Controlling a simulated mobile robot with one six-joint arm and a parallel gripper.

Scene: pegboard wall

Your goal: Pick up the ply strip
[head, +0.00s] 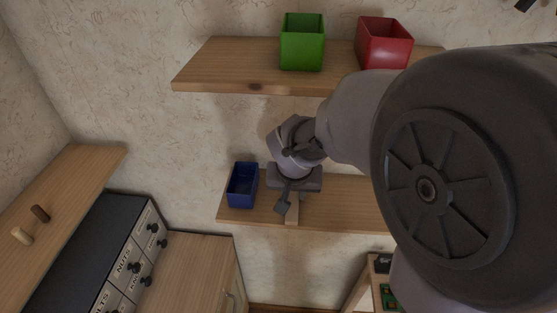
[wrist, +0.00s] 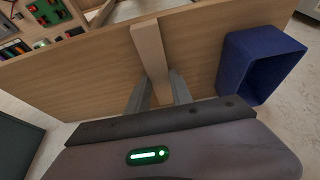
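The ply strip (wrist: 150,48) is a pale, narrow wooden bar lying across the lower wooden shelf. In the head view the strip (head: 293,213) shows just below my gripper, and part of it is hidden. My gripper (wrist: 161,88) is down at the shelf with one grey finger on each side of the strip. The fingers are very close to its sides, but I cannot tell whether they press on it. In the head view my gripper (head: 291,202) hangs over the shelf, to the right of the blue bin.
The blue bin (head: 242,186) stands close by on the lower shelf (head: 340,212); it also shows in the wrist view (wrist: 236,62). The upper shelf (head: 225,73) above carries a green bin (head: 302,43) and a red bin (head: 384,44). A drawer unit (head: 130,262) stands at lower left.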

